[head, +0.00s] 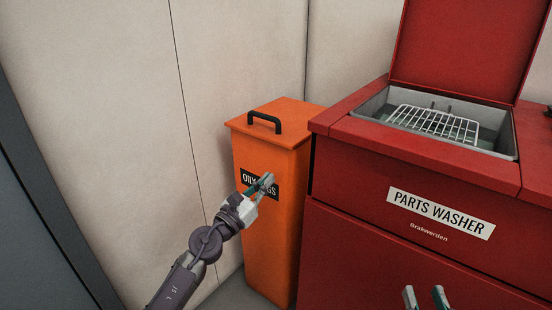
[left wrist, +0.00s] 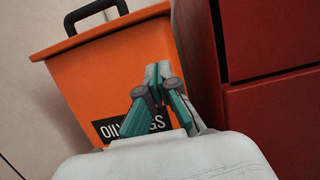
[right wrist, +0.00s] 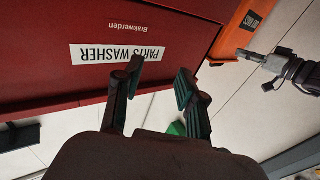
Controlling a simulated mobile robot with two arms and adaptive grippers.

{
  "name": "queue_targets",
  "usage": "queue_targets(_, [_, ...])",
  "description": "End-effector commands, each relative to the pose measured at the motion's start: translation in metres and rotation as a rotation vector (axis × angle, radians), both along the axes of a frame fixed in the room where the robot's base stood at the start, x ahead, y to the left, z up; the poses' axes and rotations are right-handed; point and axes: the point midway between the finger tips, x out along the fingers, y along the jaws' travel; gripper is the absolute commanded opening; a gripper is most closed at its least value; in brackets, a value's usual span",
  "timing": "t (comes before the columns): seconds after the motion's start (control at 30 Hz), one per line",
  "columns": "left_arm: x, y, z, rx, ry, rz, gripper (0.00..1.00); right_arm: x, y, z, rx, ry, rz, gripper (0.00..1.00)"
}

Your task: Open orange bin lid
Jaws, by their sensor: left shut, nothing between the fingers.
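The orange bin (head: 268,235) stands against the wall, left of the red parts washer. Its flat orange lid (head: 290,112) is closed, with a black handle (head: 264,122) on top. A black label partly reading "OILY RAGS" is on its front. My left gripper (head: 268,180) is shut and empty in front of the label, below the lid. In the left wrist view its fingers (left wrist: 158,70) meet in front of the bin (left wrist: 110,80), and the handle (left wrist: 95,12) is above. My right gripper (head: 426,292) is open and empty in front of the parts washer; its fingers (right wrist: 158,80) are apart.
The red parts washer (head: 345,225) stands right beside the bin, its lid raised over a grey basin with a wire rack (head: 435,122). A pale wall (head: 100,80) is behind the bin. A dark panel (head: 35,220) is at the far left.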

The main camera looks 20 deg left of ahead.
Motion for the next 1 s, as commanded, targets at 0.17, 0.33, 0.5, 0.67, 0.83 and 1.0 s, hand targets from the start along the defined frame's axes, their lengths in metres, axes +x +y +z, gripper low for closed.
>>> queue_targets(0.17, [0.038,-0.014,0.01,-0.003,-0.002,0.0,0.0,0.0,0.0,0.002,0.005,-0.019,0.001,0.4])
queue_targets(0.33, [0.044,-0.016,0.023,0.0,0.0,-0.001,0.0,-0.001,-0.004,-0.02,-0.034,0.13,-0.008,0.4])
queue_targets(0.5, [0.043,-0.016,0.034,-0.001,0.001,0.0,0.0,-0.011,-0.012,-0.056,-0.085,0.337,-0.022,0.4])
queue_targets(0.67, [0.043,-0.016,0.043,-0.002,0.001,0.0,0.0,-0.025,-0.02,-0.084,-0.126,0.506,-0.032,0.4])
queue_targets(0.83, [0.043,-0.016,0.049,-0.002,0.002,-0.001,0.0,-0.039,-0.026,-0.102,-0.154,0.624,-0.04,0.4])
queue_targets(1.0, [0.043,-0.016,0.051,-0.002,0.002,-0.001,0.0,-0.045,-0.029,-0.11,-0.165,0.674,-0.045,0.4])
